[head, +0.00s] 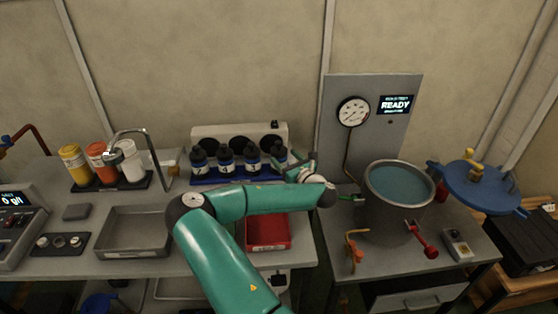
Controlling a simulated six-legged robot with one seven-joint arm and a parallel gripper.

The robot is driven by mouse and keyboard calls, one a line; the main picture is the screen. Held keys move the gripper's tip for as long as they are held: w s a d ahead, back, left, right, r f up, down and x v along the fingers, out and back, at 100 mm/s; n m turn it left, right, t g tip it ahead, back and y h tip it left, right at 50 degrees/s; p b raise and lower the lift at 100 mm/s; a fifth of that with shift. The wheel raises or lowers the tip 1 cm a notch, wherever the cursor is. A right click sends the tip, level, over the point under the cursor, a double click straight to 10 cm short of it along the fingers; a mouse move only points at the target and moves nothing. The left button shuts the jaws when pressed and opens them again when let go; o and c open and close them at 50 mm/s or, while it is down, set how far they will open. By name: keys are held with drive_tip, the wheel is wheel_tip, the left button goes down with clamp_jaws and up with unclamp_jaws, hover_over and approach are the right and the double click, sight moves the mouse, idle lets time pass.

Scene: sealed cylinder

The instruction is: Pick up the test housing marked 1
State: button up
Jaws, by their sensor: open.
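Several dark, bottle-like housings with blue bands and pale labels stand upright in a row on a blue rack, from the leftmost (199,161) to the rightmost (278,154). My gripper (291,167) is open at the right end of the row, close to the rightmost housing. My gripper partly covers that end of the rack, and I cannot tell whether it touches the housing.
A red tray (268,246) lies in front of the rack, partly behind my arm. Right stand a water-filled vessel (397,183), a gauge panel (386,145) reading READY and a blue lid (480,190).

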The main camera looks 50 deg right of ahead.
sight(276, 149)
drive_tip(key=x, duration=0.6)
drive_tip(key=shift+w+d, duration=0.15)
drive_tip(key=shift+w, duration=0.15)
drive_tip(key=shift+c, duration=0.5)
drive_tip(key=c, duration=1)
drive_tip(key=shift+r, duration=0.1)
